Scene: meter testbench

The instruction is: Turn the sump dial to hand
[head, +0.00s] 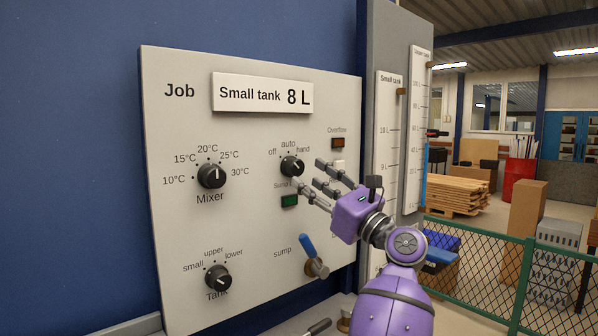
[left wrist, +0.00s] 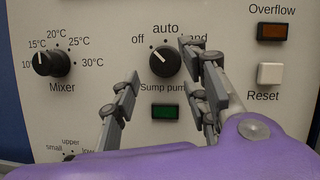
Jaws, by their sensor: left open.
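The sump pump dial (head: 292,166) is a round black knob on the pale panel, under the labels off, auto and hand. In the left wrist view the dial (left wrist: 164,61) has a white mark slanting up-left, towards off. My left gripper (head: 309,175) is open and empty, with its fingers just right of and below the dial in the head view. In the left wrist view the dial shows between the spread fingers (left wrist: 162,68). I cannot tell how much depth separates them. One finger partly covers the word hand. My right gripper is not in view.
A green lamp (head: 289,201) sits below the dial, and an overflow lamp (head: 338,143) and white reset button (left wrist: 270,73) are right of it. The mixer dial (head: 211,176) and tank dial (head: 218,277) are left. A blue-handled sump valve (head: 308,246) sticks out below.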

